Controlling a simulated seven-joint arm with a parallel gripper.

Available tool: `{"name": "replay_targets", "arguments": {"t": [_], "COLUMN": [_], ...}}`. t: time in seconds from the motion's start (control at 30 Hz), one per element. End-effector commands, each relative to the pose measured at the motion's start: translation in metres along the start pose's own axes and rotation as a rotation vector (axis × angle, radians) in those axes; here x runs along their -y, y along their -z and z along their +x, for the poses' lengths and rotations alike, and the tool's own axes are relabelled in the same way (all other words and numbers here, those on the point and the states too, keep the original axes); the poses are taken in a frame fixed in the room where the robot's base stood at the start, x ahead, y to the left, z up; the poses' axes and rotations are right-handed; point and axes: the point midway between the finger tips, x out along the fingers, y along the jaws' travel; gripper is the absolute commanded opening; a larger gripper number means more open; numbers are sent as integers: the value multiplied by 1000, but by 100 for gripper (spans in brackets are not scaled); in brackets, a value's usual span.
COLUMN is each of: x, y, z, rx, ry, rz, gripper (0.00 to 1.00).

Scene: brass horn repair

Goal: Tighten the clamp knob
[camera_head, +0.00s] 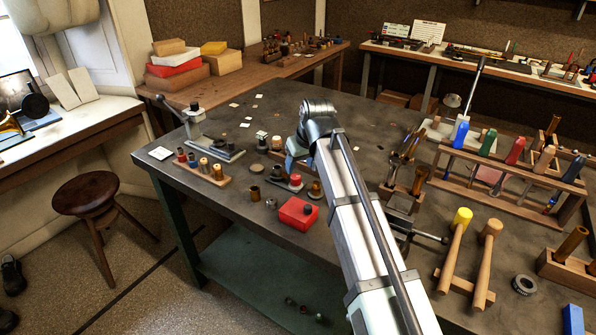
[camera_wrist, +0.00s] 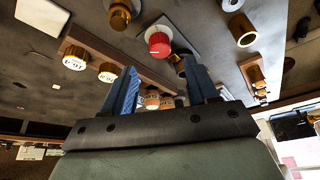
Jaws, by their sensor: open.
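A red round knob (camera_wrist: 159,45) with a white mark shows in the wrist view, beyond the space between my fingertips. It sits on a pale plate (camera_wrist: 163,22). In the head view a small red knob (camera_head: 296,180) on a low metal fixture seems to be the same one; I cannot confirm it is the clamp knob. My gripper (camera_wrist: 160,75) is open, its two blue fingers apart with nothing held between them. The knob is apart from the fingers. In the head view my arm largely hides the gripper.
A wooden strip with brass pieces (camera_head: 205,172) and a red box (camera_head: 298,212) stand near the fixture. A lever tool (camera_head: 195,122) is behind the strip. Wooden racks (camera_head: 505,180) and mallets (camera_head: 456,245) crowd the right. The back-left tabletop is fairly clear.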

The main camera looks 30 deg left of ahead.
Motion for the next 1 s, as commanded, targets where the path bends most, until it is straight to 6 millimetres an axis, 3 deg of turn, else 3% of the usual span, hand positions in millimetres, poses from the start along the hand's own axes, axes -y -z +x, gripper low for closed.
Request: {"name": "replay_targets", "arguments": {"t": [0.2,0.4,1.0], "x": [0,0,-3], "y": [0,0,-1], "z": [-38,-60,-69], "rx": [-2,-1,0], "ry": [0,0,-2], "rz": [0,0,4], "gripper": [58,58,58]}}
